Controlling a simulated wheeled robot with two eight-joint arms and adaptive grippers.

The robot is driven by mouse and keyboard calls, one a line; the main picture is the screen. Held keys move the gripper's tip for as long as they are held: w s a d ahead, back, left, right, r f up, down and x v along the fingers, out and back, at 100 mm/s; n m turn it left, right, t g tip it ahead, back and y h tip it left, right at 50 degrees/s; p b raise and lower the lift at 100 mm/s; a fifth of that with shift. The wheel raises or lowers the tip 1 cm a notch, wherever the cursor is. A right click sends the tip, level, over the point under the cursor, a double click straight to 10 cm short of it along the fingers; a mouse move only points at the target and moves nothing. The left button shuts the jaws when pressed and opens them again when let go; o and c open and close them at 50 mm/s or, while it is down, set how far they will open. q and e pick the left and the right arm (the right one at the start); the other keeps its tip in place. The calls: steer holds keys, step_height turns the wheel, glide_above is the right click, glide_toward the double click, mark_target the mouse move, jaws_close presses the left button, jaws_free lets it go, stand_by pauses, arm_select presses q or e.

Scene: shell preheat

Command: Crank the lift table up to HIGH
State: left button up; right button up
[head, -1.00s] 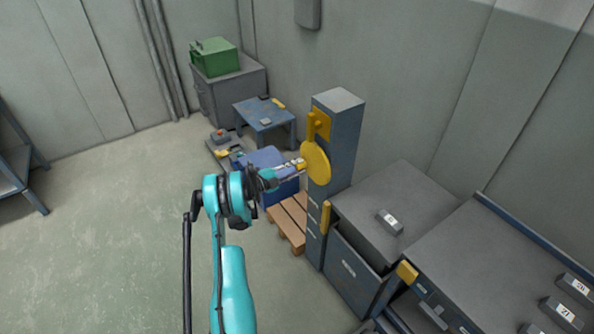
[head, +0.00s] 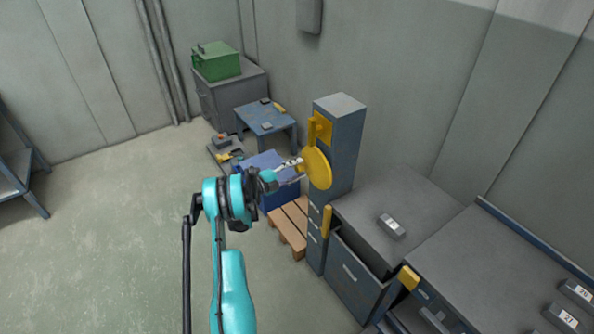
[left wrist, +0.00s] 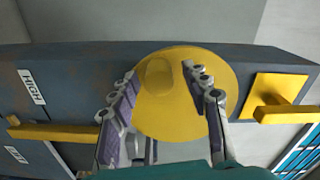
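The blue-grey crank column (head: 343,130) stands at the centre in the head view. Its yellow crank disc (head: 318,168) faces left and also shows in the left wrist view (left wrist: 195,125), with a round yellow knob (left wrist: 157,75) on it. My left gripper (head: 297,168) is at the disc. In the wrist view its fingers (left wrist: 159,72) are apart on either side of the knob, with gaps showing. A HIGH label (left wrist: 32,87) and a second, hard-to-read label (left wrist: 16,155) sit by a yellow bar (left wrist: 55,132). My right gripper is not in view.
Grey-topped cabinets (head: 395,205) with an open drawer (head: 350,272) stand to the right. A small blue table (head: 265,117) and green case (head: 215,62) are farther back.

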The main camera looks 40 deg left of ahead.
arm_select(q)
steer(key=v, duration=1.2)
